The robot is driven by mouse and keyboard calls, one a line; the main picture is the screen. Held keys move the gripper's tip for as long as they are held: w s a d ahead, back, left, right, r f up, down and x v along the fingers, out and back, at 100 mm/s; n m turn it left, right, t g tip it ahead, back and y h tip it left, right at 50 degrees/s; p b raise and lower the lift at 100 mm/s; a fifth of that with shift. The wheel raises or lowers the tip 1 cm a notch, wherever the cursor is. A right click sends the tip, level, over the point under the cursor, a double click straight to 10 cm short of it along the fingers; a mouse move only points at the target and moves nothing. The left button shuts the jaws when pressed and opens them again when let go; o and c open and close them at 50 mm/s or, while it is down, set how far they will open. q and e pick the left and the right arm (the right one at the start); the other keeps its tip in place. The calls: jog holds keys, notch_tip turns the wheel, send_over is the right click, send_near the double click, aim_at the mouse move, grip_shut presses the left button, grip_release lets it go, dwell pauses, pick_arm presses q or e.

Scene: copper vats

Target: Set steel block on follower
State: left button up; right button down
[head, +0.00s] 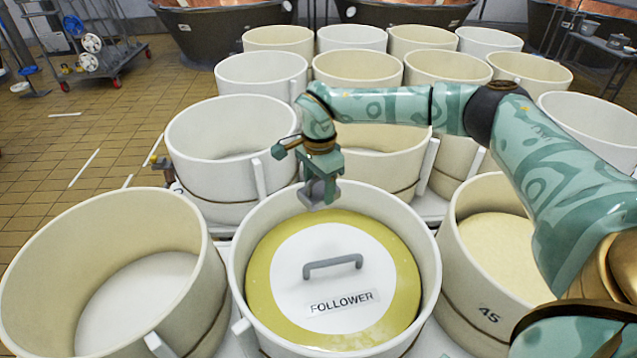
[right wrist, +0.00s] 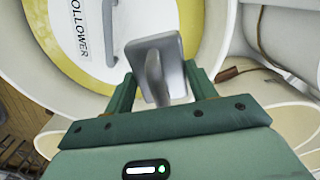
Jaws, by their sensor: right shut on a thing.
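The follower (head: 333,245) is a white disc with a yellow rim, a grey handle and the label FOLLOWER, lying inside the front middle vat (head: 428,262). My right gripper (head: 319,192) is above the far edge of the follower. It is shut on the steel block (head: 316,197), which hangs below its fingers. In the right wrist view the grey block (right wrist: 155,65) with its upright grip sits between the green fingers, and the follower (right wrist: 134,45) shows behind it. Whether the block touches the follower is hard to tell, but it appears above it. My left gripper is not in view.
Cream vats stand close around, with one at the front left (head: 110,270) and one marked 45 at the right (head: 490,245). Several more stand in rows behind. The tiled floor (head: 60,150) at the left is mostly clear, with a wheeled cart (head: 100,60) farther back.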

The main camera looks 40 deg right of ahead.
jog(key=f, duration=0.1)
jog(key=f+b, duration=0.2)
jog(key=shift+w+d+f, duration=0.1)
jog(key=shift+d+f, duration=0.1)
jog(key=shift+d, duration=0.05)
jog(key=shift+a+f+b, duration=0.1)
jog(key=shift+f+b, duration=0.2)
jog(key=shift+f, duration=0.25)
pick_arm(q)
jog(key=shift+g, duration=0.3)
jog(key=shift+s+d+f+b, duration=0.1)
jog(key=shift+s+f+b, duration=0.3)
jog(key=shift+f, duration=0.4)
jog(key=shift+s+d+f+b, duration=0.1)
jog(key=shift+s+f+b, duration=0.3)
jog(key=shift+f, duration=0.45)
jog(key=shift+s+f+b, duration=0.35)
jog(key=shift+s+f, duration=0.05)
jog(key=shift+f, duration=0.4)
pick_arm(e)
jog(key=shift+f, duration=4.25)
pick_arm(q)
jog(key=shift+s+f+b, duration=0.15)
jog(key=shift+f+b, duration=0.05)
jog(key=shift+b, duration=0.1)
pick_arm(e)
jog(key=shift+f, duration=0.8)
jog(key=shift+c, duration=2.1)
grip_release()
jog(key=shift+f, duration=0.1)
